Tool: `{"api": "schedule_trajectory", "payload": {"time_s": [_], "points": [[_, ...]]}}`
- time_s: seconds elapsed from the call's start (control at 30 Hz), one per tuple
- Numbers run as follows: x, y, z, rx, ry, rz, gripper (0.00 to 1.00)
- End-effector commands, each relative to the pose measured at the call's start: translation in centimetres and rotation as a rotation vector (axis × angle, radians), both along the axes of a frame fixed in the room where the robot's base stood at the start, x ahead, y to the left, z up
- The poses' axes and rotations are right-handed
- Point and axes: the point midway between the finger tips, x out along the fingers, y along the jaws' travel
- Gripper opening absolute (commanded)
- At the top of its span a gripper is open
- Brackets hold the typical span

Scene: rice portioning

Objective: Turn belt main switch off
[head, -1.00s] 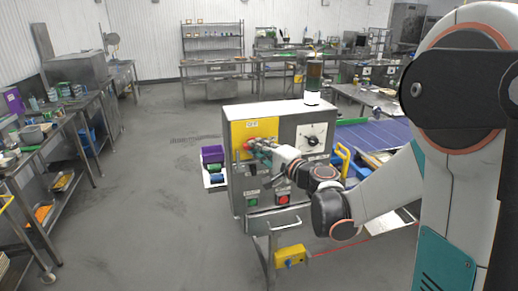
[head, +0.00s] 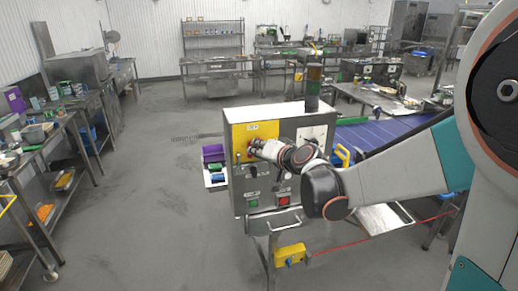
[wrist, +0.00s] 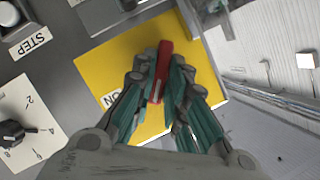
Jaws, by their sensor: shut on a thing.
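The belt main switch has a red handle (wrist: 164,58) on a yellow plate (wrist: 106,62) of the grey control cabinet. My gripper (wrist: 157,75) is shut on the handle, with teal fingers on both sides of it. An "ON" label shows partly beside the left finger in the wrist view. In the head view, my gripper (head: 257,147) is at the lower right of the yellow plate (head: 240,133), and it mostly hides the handle. The exact angle of the handle against the label is hard to tell.
A dial (wrist: 12,132) and a STEP button (wrist: 20,32) lie beside the yellow plate. A red button (head: 283,199) and a green button (head: 252,203) sit lower on the cabinet. A signal tower (head: 313,84) stands on top. The blue belt (head: 375,134) runs behind my arm.

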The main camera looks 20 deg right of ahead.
Motion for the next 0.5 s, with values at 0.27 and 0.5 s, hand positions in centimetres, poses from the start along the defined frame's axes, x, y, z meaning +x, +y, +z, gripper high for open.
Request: {"api": "schedule_trajectory", "payload": {"time_s": [0.27, 0.5], "points": [[-0.08, 0.35, 0.09, -0.249, 0.001, 0.003, 0.0], [-0.05, 0.46, 0.08, -0.418, 0.002, 0.003, 0.0]]}}
